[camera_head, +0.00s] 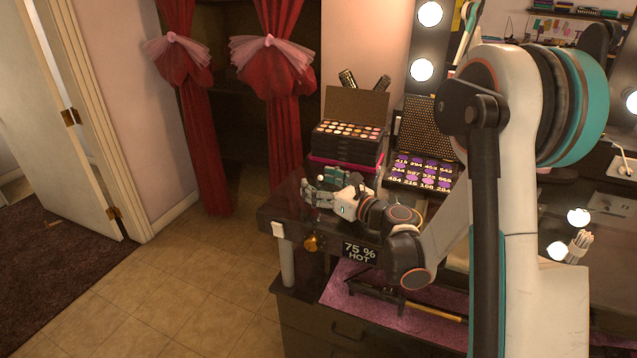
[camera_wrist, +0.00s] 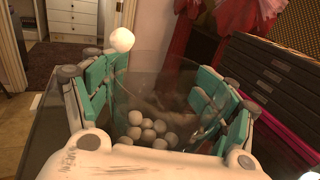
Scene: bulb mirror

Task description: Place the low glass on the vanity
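A clear low glass (camera_wrist: 150,95) shows in the wrist view, with several pale balls (camera_wrist: 148,130) at its bottom. My gripper (camera_wrist: 155,88) has its teal finger pads on both sides of the glass, and they appear to touch its walls. In the head view my gripper (camera_head: 325,188) is low over the left end of the dark vanity (camera_head: 275,212). The glass is hard to make out there. I cannot tell whether its base touches the vanity top.
A round white ball (camera_wrist: 122,39) shows by the left fingertip. A stacked makeup palette (camera_head: 347,145) stands close behind my gripper. An open purple-patterned case (camera_head: 422,172) is to its right. A 75 % HOT sign (camera_head: 360,252) is on the vanity front. Open floor (camera_head: 200,290) lies left.

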